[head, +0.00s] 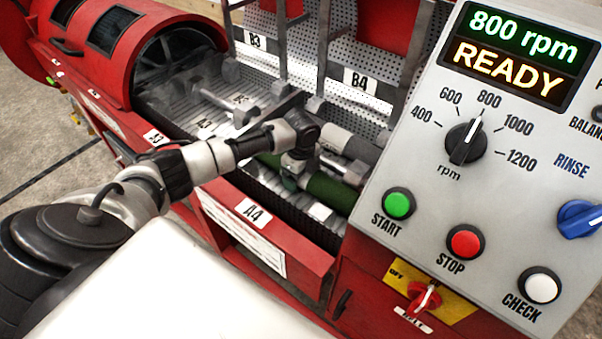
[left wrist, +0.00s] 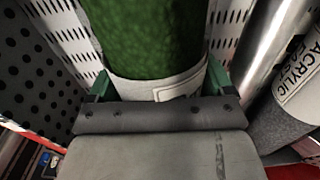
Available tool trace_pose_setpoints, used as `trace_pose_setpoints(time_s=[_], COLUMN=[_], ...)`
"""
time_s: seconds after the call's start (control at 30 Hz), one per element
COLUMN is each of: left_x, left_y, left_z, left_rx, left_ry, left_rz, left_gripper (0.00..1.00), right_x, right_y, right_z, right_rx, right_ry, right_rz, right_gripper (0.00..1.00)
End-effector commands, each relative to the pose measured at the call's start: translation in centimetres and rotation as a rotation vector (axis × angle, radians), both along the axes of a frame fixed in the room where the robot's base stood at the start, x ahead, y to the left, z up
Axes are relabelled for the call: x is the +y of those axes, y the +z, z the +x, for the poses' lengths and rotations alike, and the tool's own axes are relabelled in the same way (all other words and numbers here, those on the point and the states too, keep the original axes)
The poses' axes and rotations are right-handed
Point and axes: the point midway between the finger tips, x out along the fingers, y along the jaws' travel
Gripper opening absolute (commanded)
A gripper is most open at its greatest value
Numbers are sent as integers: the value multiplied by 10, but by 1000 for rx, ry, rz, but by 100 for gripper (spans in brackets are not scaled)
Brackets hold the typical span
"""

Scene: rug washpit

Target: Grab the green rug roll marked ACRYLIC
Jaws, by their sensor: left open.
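A green rug roll (head: 332,191) lies in the red machine's front bay near the A4 plate, partly hidden under my left gripper (head: 293,172). In the left wrist view the green roll (left wrist: 150,38) fills the middle, with a pale label band whose text I cannot read. My left gripper (left wrist: 160,86) is open there, with a green finger on each side of the band; I cannot tell whether they touch it. A grey roll (left wrist: 270,125) at the right of the wrist view bears a label reading ACRYLIC. My right gripper is not in view.
The control panel (head: 455,215), reading 800 rpm READY, stands close to the right of the bay. A red drum hood (head: 110,50) is at the back left. A grey roll (head: 348,142) lies behind the green one. The perforated back wall (head: 305,45) and upright posts bound the bay.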

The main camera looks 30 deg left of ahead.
Motion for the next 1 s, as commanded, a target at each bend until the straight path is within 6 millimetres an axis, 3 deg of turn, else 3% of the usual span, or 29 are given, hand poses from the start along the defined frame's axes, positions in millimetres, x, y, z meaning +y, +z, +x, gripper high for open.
trace_pose_setpoints(time_s=[0.1,0.47,0.77,1.0], left_x=[0,0,0,1], left_y=[0,0,8,50], left_z=[0,0,1,2], left_rx=[0,1,-2,-6], left_ry=[0,0,0,1], left_rz=[0,0,0,0], left_gripper=[81,27,26,26], right_x=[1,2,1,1], right_y=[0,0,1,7], right_z=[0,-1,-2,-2], right_rx=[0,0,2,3], right_ry=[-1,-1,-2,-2], right_rz=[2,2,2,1], right_gripper=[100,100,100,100])
